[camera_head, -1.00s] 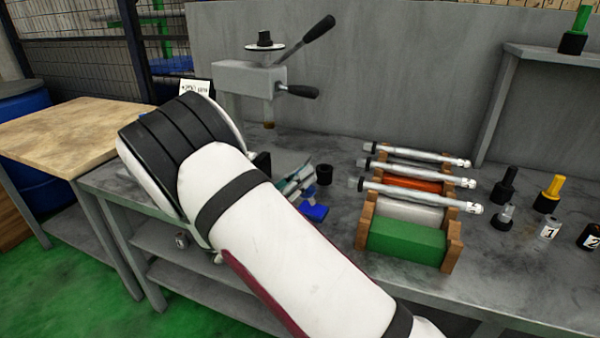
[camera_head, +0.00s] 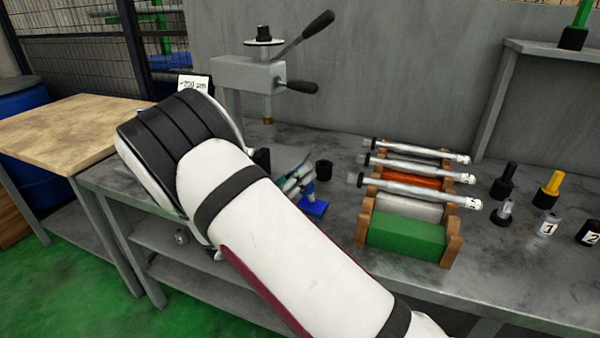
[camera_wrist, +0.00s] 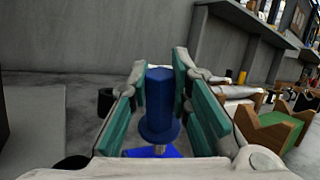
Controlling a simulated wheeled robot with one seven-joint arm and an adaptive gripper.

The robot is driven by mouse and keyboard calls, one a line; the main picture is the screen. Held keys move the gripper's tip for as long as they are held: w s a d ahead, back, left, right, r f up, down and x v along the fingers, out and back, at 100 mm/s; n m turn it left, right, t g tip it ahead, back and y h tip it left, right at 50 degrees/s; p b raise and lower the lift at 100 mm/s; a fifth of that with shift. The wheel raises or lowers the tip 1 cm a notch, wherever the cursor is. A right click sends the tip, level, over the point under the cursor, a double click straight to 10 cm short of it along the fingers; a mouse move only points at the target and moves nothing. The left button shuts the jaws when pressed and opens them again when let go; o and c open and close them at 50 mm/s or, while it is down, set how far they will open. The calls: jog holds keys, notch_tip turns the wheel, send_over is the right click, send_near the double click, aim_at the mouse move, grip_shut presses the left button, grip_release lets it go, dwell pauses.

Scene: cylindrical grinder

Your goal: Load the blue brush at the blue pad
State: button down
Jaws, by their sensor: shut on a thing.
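The blue brush (camera_wrist: 159,105) stands roughly upright between the teal finger pads of my gripper (camera_wrist: 163,104) in the wrist view. It has a cylindrical top, a wider collar and a short metal part below. My gripper (camera_head: 297,181) is shut on it; in the head view my arm and fingers hide most of the brush. The blue pad (camera_head: 314,209) lies on the bench just below and in front of the fingers. It also shows under the brush in the wrist view (camera_wrist: 172,152). I cannot tell whether the brush's lower end touches the pad.
A black cup (camera_head: 323,170) stands behind the pad. A wooden rack (camera_head: 451,240) with metal rods and coloured blocks is to the right. A grey press with black handles (camera_head: 248,75) stands behind. Black and yellow-topped tools (camera_head: 551,192) stand at far right.

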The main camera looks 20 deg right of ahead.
jog(key=shift+f, duration=0.5)
dwell(0.8)
jog(key=shift+r, duration=0.1)
jog(key=shift+r+p, duration=2.25)
jog(key=shift+r, duration=1.25)
jog(key=shift+a+f, duration=0.1)
